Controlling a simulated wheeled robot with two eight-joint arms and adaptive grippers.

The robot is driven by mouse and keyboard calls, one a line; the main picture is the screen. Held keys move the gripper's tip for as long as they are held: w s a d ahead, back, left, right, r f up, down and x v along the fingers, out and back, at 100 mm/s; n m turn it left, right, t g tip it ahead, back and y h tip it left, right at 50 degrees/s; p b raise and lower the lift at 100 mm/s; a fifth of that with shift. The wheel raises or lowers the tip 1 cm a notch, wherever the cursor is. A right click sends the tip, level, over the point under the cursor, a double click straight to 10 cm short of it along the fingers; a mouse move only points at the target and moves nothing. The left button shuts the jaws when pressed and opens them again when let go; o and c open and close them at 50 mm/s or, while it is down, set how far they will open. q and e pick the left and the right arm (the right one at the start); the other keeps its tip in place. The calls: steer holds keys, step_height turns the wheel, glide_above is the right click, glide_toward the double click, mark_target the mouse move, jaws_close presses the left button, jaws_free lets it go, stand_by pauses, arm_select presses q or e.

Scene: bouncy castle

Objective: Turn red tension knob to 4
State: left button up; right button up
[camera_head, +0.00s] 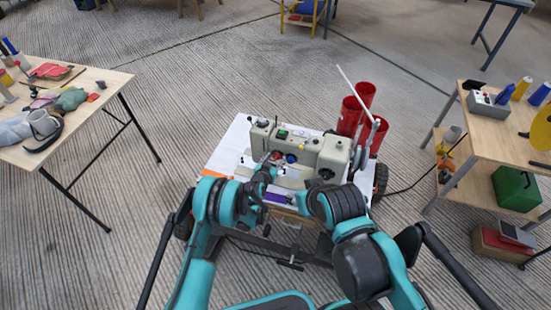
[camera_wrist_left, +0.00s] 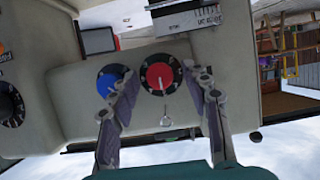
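The sewing machine (camera_head: 300,145) stands on a white-topped table, its dials facing me. In the left wrist view the red tension knob (camera_wrist_left: 160,76), with a pale pointer line, sits on a black numbered dial. A blue knob (camera_wrist_left: 111,80) is just left of it. My left gripper (camera_wrist_left: 163,78) is open, with one finger on each side of the red knob; the left finger overlaps the blue dial. I cannot tell whether the fingers touch the red knob. In the head view my left gripper (camera_head: 268,166) is at the machine's front. My right arm ends near the table's front; its fingers cannot be made out.
Red cylinders (camera_head: 357,112) stand behind the machine at right, with a pale rod leaning above them. A cluttered table (camera_head: 105,88) is at left and a wooden workbench (camera_head: 480,132) at right. Open floor lies between them and the machine's table.

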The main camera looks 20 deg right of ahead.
arm_select(q)
jaws_close()
steer(key=m, duration=0.1)
steer(key=m+t+y, duration=0.1)
steer(key=m, duration=0.1)
steer(key=shift+s+d+y, duration=0.1)
steer(key=shift+d+y, duration=0.15)
steer(key=shift+y, duration=0.05)
steer(key=shift+f+m+t+y, duration=0.1)
steer(key=shift+m+t+y, duration=0.7)
steer(key=shift+m, duration=0.7)
steer(key=shift+o, duration=0.3)
jaws_free()
